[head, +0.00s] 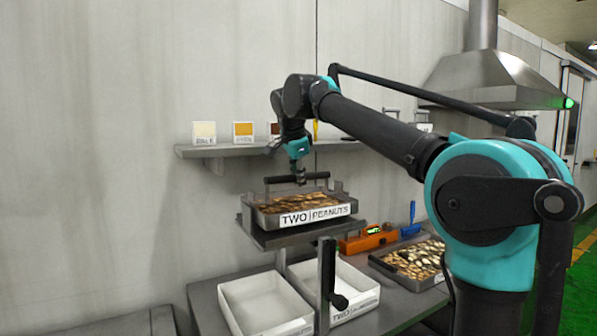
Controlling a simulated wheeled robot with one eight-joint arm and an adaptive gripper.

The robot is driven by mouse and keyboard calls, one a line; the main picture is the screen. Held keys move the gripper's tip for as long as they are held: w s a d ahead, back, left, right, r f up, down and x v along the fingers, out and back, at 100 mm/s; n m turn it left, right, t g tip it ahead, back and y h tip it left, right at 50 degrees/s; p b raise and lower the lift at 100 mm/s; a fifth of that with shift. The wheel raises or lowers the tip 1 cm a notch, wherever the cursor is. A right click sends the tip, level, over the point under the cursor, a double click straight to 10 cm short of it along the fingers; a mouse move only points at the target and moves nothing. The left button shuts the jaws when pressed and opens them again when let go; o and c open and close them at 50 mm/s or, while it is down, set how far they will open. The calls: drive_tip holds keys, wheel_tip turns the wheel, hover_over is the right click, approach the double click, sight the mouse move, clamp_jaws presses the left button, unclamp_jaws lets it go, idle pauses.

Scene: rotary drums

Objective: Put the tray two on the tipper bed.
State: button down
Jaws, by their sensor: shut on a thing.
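Tray two (318,214) is a metal tray of brown peanuts with a label reading "TWO PEANUTS" on its front. It has a dark bar handle across its top. My gripper (299,178) is above the tray and shut on this handle. The tipper bed (292,237) is a grey metal plate on a stand, directly under the tray. The tray looks level and over the bed; I cannot tell whether it touches it.
Two white bins (262,302) stand on the bench below. An orange level-like tool (368,238) and another tray of nuts (412,262) are to the right. A wall shelf (228,150) with colour cards is behind my gripper. A metal hood (482,75) is at upper right.

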drive_tip(key=shift+f, duration=1.45)
drive_tip(key=c, duration=1.4)
unclamp_jaws()
drive_tip(key=v, duration=1.2)
